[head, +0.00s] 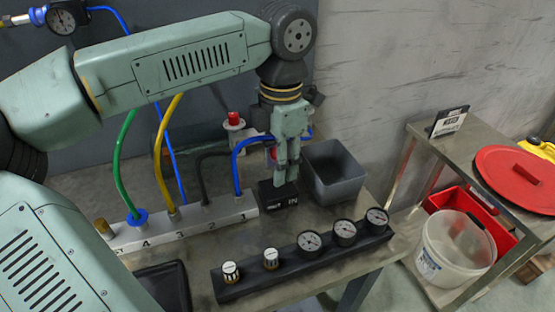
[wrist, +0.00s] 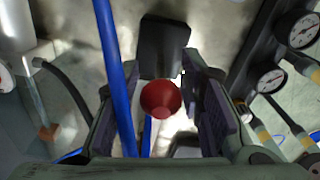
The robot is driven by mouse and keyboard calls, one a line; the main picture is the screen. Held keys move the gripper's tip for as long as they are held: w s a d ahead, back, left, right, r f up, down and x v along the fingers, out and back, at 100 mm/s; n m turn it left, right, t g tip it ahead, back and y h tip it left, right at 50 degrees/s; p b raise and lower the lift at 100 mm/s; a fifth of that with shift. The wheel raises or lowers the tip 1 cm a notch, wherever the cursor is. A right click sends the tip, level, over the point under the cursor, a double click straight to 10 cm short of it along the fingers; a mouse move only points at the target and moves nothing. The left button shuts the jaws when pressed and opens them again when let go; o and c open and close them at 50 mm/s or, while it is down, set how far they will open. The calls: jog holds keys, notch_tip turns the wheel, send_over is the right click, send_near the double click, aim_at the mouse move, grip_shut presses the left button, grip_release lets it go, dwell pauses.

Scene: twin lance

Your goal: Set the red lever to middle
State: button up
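The red lever's round knob (wrist: 160,97) shows in the wrist view between my two gripper fingers, with gaps on both sides. My gripper (wrist: 158,85) is open there. In the head view my gripper (head: 284,176) points down above a black block with a white "IN" label (head: 278,195). A little red (head: 271,155) shows just left of the fingers in the head view; the rest of the lever is hidden by the gripper. I cannot tell which position the lever is in. A black block (wrist: 165,45) lies beyond the knob in the wrist view.
A blue hose (wrist: 115,75) runs close by the left finger. A numbered white manifold (head: 190,222) with hoses stands left of my gripper, a grey bin (head: 335,172) right. A black bar with gauges (head: 310,243) lies in front. A red-topped valve (head: 234,119) stands behind.

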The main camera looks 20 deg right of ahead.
jog(key=r, duration=1.2)
jog(key=shift+d, duration=0.2)
